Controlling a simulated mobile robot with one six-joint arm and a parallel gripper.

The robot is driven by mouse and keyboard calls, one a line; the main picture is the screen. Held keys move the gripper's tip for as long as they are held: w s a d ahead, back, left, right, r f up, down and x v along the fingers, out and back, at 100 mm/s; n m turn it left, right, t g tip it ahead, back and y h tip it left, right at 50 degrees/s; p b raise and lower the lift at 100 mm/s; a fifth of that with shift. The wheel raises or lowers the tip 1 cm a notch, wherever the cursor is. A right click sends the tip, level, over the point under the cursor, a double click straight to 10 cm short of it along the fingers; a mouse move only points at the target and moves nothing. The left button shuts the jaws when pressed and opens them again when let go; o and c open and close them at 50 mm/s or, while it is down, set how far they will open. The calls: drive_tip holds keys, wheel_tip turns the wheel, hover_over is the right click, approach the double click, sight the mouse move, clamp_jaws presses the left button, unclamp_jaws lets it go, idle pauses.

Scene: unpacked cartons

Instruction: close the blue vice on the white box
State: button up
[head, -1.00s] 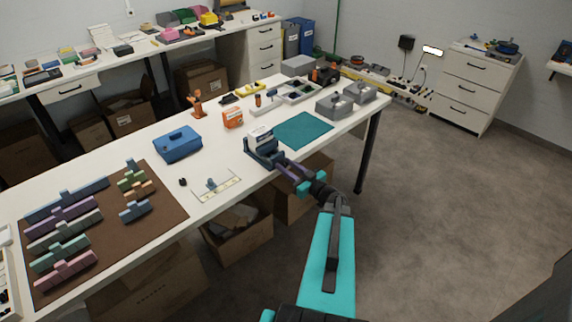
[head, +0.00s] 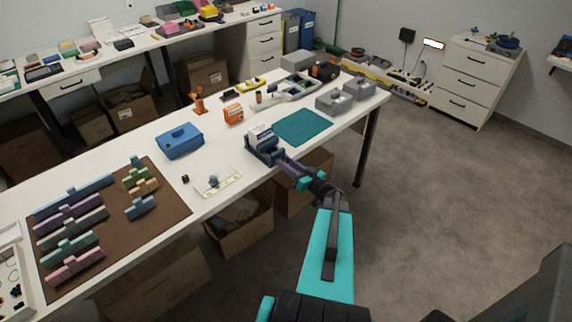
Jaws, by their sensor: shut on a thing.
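The blue vice (head: 264,153) stands at the front edge of the white table, left of the green mat. The white box (head: 261,132) sits in the top of the vice, between its jaws as far as I can see; whether both jaws touch it is too small to tell. My gripper (head: 287,165) reaches in from the lower right and is shut at the front end of the vice, at its handle. The handle itself is mostly hidden by my gripper.
A green mat (head: 302,127) lies right of the vice. A blue toolbox (head: 180,141) and an orange box (head: 233,114) stand to the left and behind. Grey bins (head: 333,103) stand at the right end. A brown mat (head: 165,205) holds several coloured blocks.

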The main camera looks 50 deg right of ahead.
drive_tip(key=o, duration=1.1)
drive_tip(key=shift+w, duration=0.1)
drive_tip(key=shift+c, duration=0.2)
drive_tip(key=shift+s, duration=0.2)
drive_tip(key=s+a+b, duration=0.1)
drive_tip(key=s+b, duration=0.2)
drive_tip(key=s, duration=1)
drive_tip(key=shift+s+b, duration=0.25)
drive_tip(key=shift+b, duration=0.1)
